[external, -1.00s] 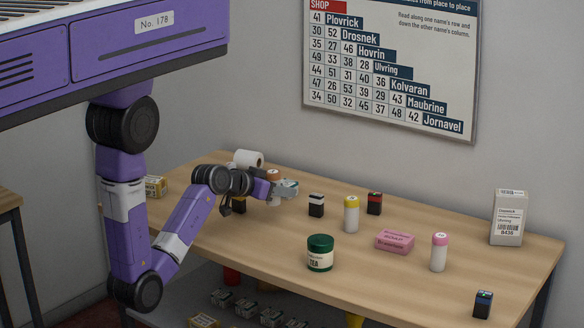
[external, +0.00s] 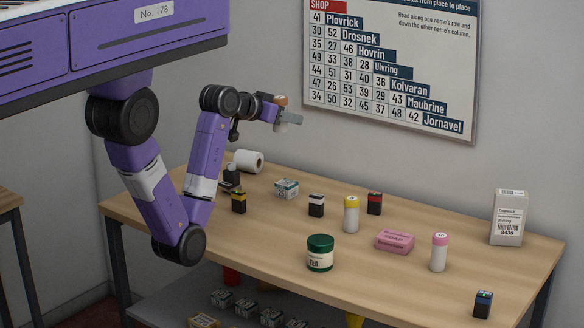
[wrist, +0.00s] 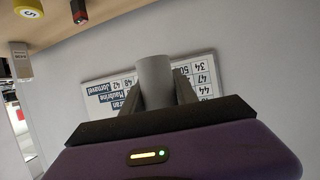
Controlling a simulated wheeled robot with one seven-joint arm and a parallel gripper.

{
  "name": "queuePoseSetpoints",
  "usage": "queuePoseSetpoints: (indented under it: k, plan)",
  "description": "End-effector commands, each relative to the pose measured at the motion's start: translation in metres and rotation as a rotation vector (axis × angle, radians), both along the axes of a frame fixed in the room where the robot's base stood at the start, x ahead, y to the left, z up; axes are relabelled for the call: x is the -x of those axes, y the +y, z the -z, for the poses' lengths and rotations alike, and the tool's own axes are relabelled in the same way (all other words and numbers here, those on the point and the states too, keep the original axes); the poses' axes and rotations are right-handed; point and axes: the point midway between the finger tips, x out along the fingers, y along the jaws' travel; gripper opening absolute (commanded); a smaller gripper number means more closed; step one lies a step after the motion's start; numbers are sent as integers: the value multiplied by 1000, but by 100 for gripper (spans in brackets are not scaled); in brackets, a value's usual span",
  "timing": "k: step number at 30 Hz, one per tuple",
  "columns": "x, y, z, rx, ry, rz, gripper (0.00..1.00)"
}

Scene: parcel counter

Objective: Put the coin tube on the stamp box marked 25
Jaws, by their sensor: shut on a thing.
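My gripper (external: 290,117) is raised well above the back left of the table, shut on the coin tube (external: 280,99). The tube's orange-brown cap shows above the fingers. In the wrist view the tube (wrist: 155,82) is a plain grey cylinder between the fingers, and its cap is not seen. Small dark boxes stand on the table: one with a yellow band (external: 239,202), one with a white band (external: 316,206), one with a red band (external: 374,204) and one with a blue band (external: 483,305). I cannot read a 25 on any of them.
The table's front right is mostly clear.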

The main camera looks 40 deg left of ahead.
Motion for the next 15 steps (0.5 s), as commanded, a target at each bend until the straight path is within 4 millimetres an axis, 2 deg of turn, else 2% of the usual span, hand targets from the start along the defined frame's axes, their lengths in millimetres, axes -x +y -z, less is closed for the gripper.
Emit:
queuePoseSetpoints:
  k: [1, 3, 7, 11, 15]
  plan:
    - [-17, 5, -8, 0, -4, -27, 0]
    - [-40, 15, -15, 0, -3, -75, 0]
    - [-76, 35, -23, 0, -1, -178, 0]
    - [-97, 52, -20, 0, 1, -260, 0]
    - [-101, 61, -5, -1, 3, -307, 0]
